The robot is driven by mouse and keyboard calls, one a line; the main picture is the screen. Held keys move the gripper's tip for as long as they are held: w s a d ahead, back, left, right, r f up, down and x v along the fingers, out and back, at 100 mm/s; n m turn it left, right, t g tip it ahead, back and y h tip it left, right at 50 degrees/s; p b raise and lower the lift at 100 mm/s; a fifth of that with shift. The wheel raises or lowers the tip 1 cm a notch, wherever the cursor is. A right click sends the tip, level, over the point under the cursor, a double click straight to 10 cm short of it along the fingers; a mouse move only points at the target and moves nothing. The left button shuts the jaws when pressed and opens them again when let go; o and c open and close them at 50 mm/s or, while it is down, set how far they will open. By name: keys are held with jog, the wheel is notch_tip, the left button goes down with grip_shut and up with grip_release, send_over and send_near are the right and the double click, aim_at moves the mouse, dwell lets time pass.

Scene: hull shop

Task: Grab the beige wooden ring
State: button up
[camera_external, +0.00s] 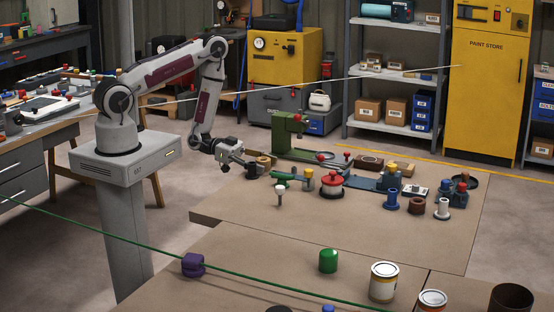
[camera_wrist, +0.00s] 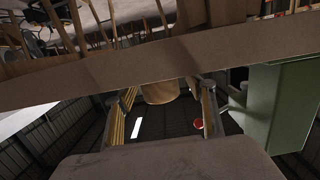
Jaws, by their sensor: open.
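A beige wooden ring (camera_external: 264,160) stands near the left part of the far workbench's top, just beyond my gripper (camera_external: 246,165). In the wrist view a beige rounded piece, which looks like the same ring (camera_wrist: 160,92), shows between the two fingers of my gripper (camera_wrist: 163,98). The fingers are spread apart with yellowish inner pads. I cannot tell whether they touch the ring. The ring's hole is not clear in either view.
A green machine (camera_external: 284,135) stands close behind the ring and also shows at right in the wrist view (camera_wrist: 285,100). The bench's front (camera_external: 330,225) is clear.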

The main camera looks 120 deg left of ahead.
dwell(0.3)
jog(key=c, duration=1.2)
jog(key=shift+r, duration=0.15)
jog(key=shift+r, duration=4.85)
